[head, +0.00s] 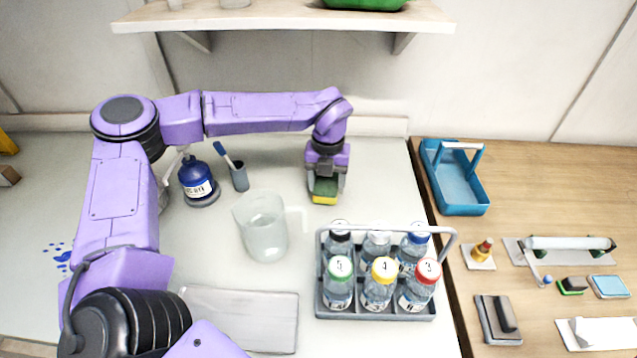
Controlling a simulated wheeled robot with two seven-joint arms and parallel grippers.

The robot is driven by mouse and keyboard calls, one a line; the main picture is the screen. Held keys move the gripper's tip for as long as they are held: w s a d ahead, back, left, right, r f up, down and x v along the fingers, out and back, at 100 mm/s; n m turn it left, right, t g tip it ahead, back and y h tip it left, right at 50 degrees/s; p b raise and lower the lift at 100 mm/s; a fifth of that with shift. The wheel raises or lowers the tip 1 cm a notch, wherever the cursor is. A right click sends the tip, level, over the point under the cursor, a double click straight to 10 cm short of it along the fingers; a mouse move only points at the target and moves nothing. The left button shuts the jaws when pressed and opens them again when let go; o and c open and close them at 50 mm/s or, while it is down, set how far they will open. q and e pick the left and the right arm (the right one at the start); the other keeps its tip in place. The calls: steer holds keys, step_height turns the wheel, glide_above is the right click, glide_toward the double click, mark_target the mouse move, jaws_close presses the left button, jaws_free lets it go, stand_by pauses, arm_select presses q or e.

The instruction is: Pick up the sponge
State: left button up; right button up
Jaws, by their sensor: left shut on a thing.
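The sponge (324,197) is green and yellow and stands out below the fingers of my left gripper (325,184), over the light counter. The left gripper points down and is shut on the sponge, with a finger on each side of it. I cannot tell whether the sponge touches the counter. My right gripper is not in view.
A glass beaker (262,228) and a blue bottle (196,178) stand left of the sponge. A grey rack (375,312) with several capped bottles stands in front of it. A blue caddy (462,208) lies on the wooden table at right. A shelf (285,14) hangs above.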

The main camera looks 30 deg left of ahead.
mark_target(333, 185)
arm_select(q)
steer(key=shift+s+d+f+b, duration=0.1)
steer(key=shift+d+b, duration=0.1)
steer(key=shift+d, duration=0.3)
steer(key=shift+d+f+b, duration=0.1)
steer(key=shift+d+b, duration=0.05)
steer(key=shift+d, duration=0.35)
steer(key=shift+c, duration=0.6)
step_height(333, 185, up, 13)
steer(key=shift+a+f+b, duration=0.1)
steer(key=shift+a+b, duration=0.05)
steer(key=shift+b, duration=0.35)
steer(key=shift+r, duration=0.75)
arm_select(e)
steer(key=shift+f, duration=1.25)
arm_select(q)
steer(key=shift+o, duration=1.2)
steer(key=shift+c, duration=0.5)
